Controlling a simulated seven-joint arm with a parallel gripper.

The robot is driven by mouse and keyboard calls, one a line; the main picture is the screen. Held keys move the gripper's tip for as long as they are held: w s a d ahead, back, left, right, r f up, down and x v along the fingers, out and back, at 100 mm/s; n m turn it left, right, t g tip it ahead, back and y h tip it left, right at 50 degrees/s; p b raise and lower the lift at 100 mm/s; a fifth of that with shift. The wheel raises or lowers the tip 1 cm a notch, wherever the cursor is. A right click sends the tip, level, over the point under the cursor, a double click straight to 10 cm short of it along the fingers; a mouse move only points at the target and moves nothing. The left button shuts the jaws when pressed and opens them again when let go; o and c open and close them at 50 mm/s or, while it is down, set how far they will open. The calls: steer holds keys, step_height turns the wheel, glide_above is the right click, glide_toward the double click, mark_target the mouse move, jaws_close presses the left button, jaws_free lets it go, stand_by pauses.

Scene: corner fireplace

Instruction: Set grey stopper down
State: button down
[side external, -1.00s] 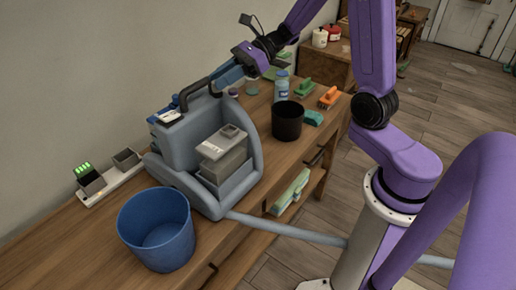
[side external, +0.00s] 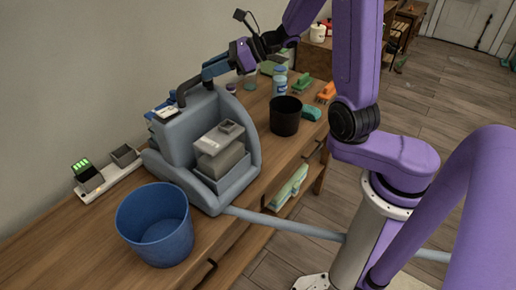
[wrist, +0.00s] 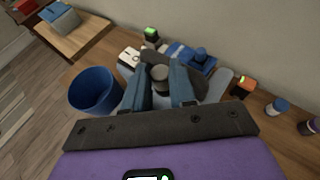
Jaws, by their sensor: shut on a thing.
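My gripper (wrist: 160,76) has two blue fingers shut on the grey stopper (wrist: 160,73), a small round piece between the fingertips in the wrist view. In the side view my gripper (side external: 212,70) is above the back of the grey-blue cleaning machine (side external: 180,140), close to its dark handle (side external: 190,87). The stopper cannot be made out in the side view. Whether it touches anything below it cannot be told.
A blue bin (side external: 155,228) stands at the bench's front left. A charger with a green-lit battery (side external: 85,172) is at the wall. A black cup (side external: 285,117), a bottle (side external: 280,82) and brushes stand to the right. Bare wood (side external: 60,240) lies left of the bin.

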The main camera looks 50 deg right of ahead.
steer(key=s+d+f+m+t+h, duration=0.2)
steer(key=s+d+m+h, duration=0.2)
steer(key=m+h, duration=0.1)
steer(key=shift+s+t, duration=0.3)
steer(key=shift+s, duration=0.1)
stand_by(0.3)
steer(key=shift+w+a+r+n+y, duration=0.15)
steer(key=shift+w+a+n+y, duration=0.1)
steer(key=shift+w+n+y, duration=0.25)
steer(key=shift+w+a+r+n+y, duration=0.1)
steer(key=shift+w+a+n+y, duration=0.15)
steer(key=shift+w, duration=0.4)
steer(key=shift+w+a+r+n+g+y, duration=0.1)
steer(key=shift+w+a+n+g+y, duration=0.15)
steer(key=shift+w+n+y, duration=0.2)
steer(key=shift+w+a+r+n+g+y, duration=0.1)
steer(key=shift+w+a+n+g+y, duration=0.05)
steer(key=shift+w+n+g+y, duration=0.2)
steer(key=s+a+r+n+g+y, duration=0.1)
steer(key=s+a+n+g+y, duration=0.2)
steer(key=s+n+g+y, duration=0.2)
steer(key=shift+s+n+g+y, duration=0.2)
steer(key=shift+n+g+y, duration=0.15)
steer(key=shift+n+g, duration=1.35)
steer(key=shift+a+f, duration=0.1)
